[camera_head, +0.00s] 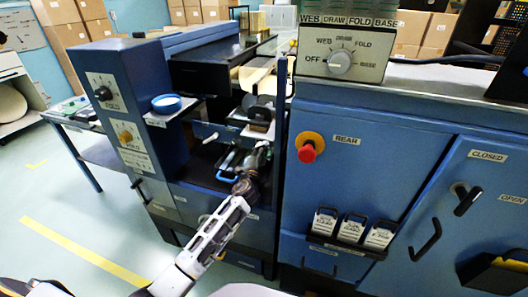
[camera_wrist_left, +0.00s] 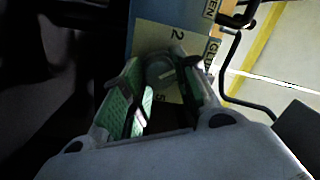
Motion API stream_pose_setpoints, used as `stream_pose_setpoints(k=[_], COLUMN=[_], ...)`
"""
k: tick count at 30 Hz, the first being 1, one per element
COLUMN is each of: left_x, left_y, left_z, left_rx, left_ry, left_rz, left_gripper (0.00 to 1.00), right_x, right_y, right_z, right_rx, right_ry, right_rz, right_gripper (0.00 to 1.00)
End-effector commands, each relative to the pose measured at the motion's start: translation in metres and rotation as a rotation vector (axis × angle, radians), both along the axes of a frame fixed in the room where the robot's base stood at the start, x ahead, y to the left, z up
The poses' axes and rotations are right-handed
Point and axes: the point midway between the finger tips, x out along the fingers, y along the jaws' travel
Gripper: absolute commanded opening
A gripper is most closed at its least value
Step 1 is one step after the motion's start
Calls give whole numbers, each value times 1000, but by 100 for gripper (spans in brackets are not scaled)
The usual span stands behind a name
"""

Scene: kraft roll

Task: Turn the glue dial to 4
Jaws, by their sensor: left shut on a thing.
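In the left wrist view the glue dial (camera_wrist_left: 158,70) is a grey round knob on a pale plate. The digits 2 and 5 and part of a GLUE label (camera_wrist_left: 210,55) show around it. My left gripper (camera_wrist_left: 164,84) has its green-padded fingers on either side of the knob and is shut on it. The fingers cover part of the plate, and I cannot read the dial's setting. In the head view my left arm reaches to the machine's middle bay, with its dark wrist end (camera_head: 246,186) there; the glue dial cannot be made out. My right gripper is not in view.
A left column carries a black knob (camera_head: 103,93) and a tan knob (camera_head: 125,136). A blue round dish (camera_head: 166,103) sits beside it. On the right are the mode selector (camera_head: 340,62), a red stop button (camera_head: 306,154) and several tags. A black bar handle stands near the plate in the wrist view.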

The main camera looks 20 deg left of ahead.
Motion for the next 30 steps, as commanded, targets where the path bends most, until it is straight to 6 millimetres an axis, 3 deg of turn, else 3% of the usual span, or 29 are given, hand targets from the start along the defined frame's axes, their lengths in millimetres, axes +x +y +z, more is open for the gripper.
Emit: stream_pose_setpoints(k=[13, 30], left_x=[0, 0], left_y=[0, 1], left_z=[-2, -2], left_rx=[427, 940], left_ry=[-13, -30], left_rz=[-2, -3], left_gripper=[5, 5], right_x=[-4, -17], right_y=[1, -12], right_z=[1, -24], right_rx=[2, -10], right_ry=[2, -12], right_rz=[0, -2], right_gripper=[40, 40])
